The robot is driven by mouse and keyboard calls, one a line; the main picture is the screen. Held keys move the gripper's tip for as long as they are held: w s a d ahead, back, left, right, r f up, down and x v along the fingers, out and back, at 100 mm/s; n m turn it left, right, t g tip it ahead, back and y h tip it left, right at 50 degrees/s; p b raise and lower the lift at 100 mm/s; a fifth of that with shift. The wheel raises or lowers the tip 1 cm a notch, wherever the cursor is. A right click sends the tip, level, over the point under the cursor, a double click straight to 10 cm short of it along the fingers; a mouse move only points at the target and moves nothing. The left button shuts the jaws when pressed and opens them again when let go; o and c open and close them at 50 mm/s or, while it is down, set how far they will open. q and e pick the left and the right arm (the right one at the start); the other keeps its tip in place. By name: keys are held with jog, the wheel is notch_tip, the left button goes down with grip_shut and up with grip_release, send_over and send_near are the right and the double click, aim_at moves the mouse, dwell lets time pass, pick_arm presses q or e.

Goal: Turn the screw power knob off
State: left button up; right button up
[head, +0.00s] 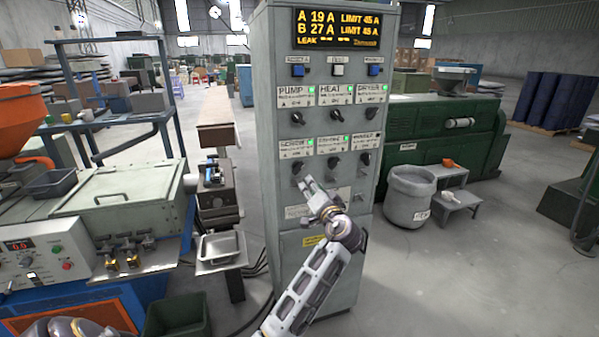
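The grey power cabinet (262,160) stands upright at the centre, with two rows of dark knobs under small labels. The top row reads PUMP, HEAT and, less clearly, DRYER. The lower-row labels are too blurred to read surely; the left one may be the screw label (291,147), with its knob (297,167) below it. The middle knob (333,162) and right knob (365,160) are beside it.
The cabinet's amber display (337,29) shows A 19 A and B 27 A. Green lamps glow beside several labels. A machine with a control panel (45,258) stands at left. A grey bin (409,197) and step stool (455,205) stand at right. The right floor is largely clear.

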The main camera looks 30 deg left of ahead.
pick_arm(q)
send_near(299, 170)
jog(key=x, duration=0.4)
jog(key=shift+w+a, duration=0.25)
jog(key=shift+w, duration=0.05)
jog(key=x, duration=0.3)
jog(key=shift+w+a, duration=0.25)
jog(key=shift+a, duration=0.05)
jog(key=shift+w+a, duration=0.3)
jog(key=shift+a, duration=0.1)
jog(key=shift+w+a, duration=0.15)
jog(key=c, duration=0.5)
grip_shut()
pick_arm(e)
jog(key=shift+s+a, duration=0.2)
jog(key=shift+a, duration=0.15)
